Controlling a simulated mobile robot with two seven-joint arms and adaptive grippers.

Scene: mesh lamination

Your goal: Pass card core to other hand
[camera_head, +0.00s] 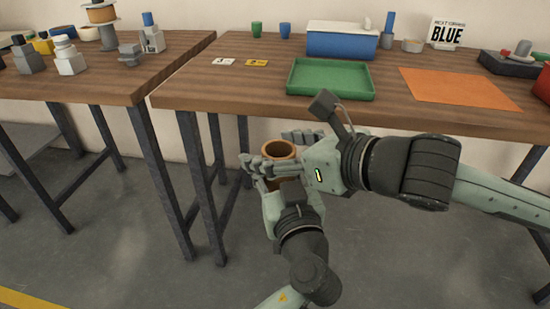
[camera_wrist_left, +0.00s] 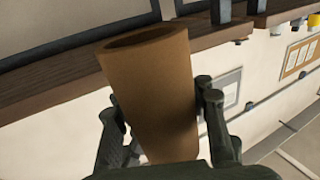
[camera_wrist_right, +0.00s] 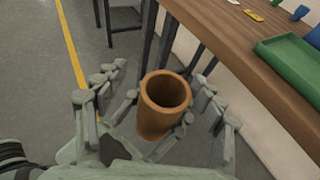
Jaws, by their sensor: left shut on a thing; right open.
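The card core is a brown hollow tube (camera_head: 280,149), held off the floor in front of the table's front edge. My left gripper (camera_wrist_left: 160,110) is shut on it from below, with a finger on each side. The tube (camera_wrist_left: 150,85) fills the middle of the left wrist view. My right gripper (camera_head: 280,148) comes in from the right with its fingers apart around the tube. In the right wrist view the tube (camera_wrist_right: 163,105) stands between the open fingers, its open end up. Whether any right finger touches it I cannot tell.
The wooden table (camera_head: 210,93) is just behind the grippers. It carries a green tray (camera_head: 330,93), a blue box (camera_head: 342,44) and an orange mat (camera_head: 458,88). The floor below is clear.

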